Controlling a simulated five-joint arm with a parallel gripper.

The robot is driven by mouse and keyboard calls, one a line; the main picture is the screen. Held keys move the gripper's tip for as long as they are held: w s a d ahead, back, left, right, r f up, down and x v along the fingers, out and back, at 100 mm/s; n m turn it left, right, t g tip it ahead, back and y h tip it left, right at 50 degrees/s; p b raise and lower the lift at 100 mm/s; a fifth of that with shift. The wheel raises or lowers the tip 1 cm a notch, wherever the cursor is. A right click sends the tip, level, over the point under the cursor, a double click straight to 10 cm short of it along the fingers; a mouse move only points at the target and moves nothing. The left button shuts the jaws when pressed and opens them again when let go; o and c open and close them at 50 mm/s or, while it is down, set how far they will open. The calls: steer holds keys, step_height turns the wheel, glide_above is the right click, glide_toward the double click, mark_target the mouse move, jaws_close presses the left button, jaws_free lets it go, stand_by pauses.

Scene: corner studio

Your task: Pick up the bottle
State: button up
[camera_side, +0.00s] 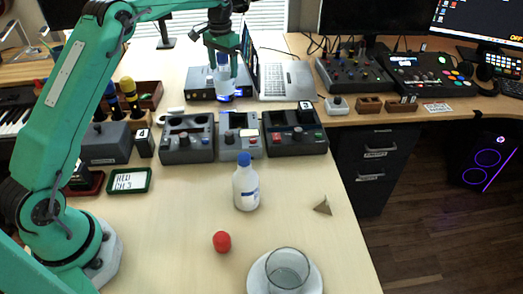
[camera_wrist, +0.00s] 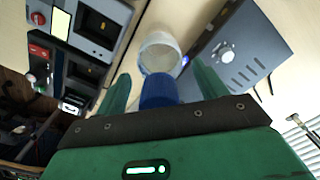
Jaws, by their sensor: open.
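A white bottle with a blue cap and blue label (camera_side: 246,187) stands upright on the table in the side view. A second pale bottle with a blue cap (camera_side: 222,74) shows farther back, at my gripper (camera_side: 223,68). In the wrist view, my gripper (camera_wrist: 165,85) is open, with one green finger on each side of a blue cap (camera_wrist: 158,90). A pale round body (camera_wrist: 159,52) shows beyond that cap. I cannot tell whether the fingers touch the bottle, or whether its base rests on the table.
A grey box with a blue light (camera_side: 203,84) and a laptop (camera_side: 286,80) are near my gripper. Grey control panels (camera_side: 188,140) stand in front of it.

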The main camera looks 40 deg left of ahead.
jaws_close()
steer(key=shift+r, duration=0.15)
steer(key=shift+r, duration=1.75)
steer(key=shift+d+r, duration=0.15)
steer(key=shift+r, duration=0.15)
steer(key=s+d+r, duration=0.3)
steer(key=d+r, duration=0.3)
steer(key=d, duration=0.4)
steer(key=shift+s+d+r, duration=0.35)
steer(key=shift+s+d, duration=0.05)
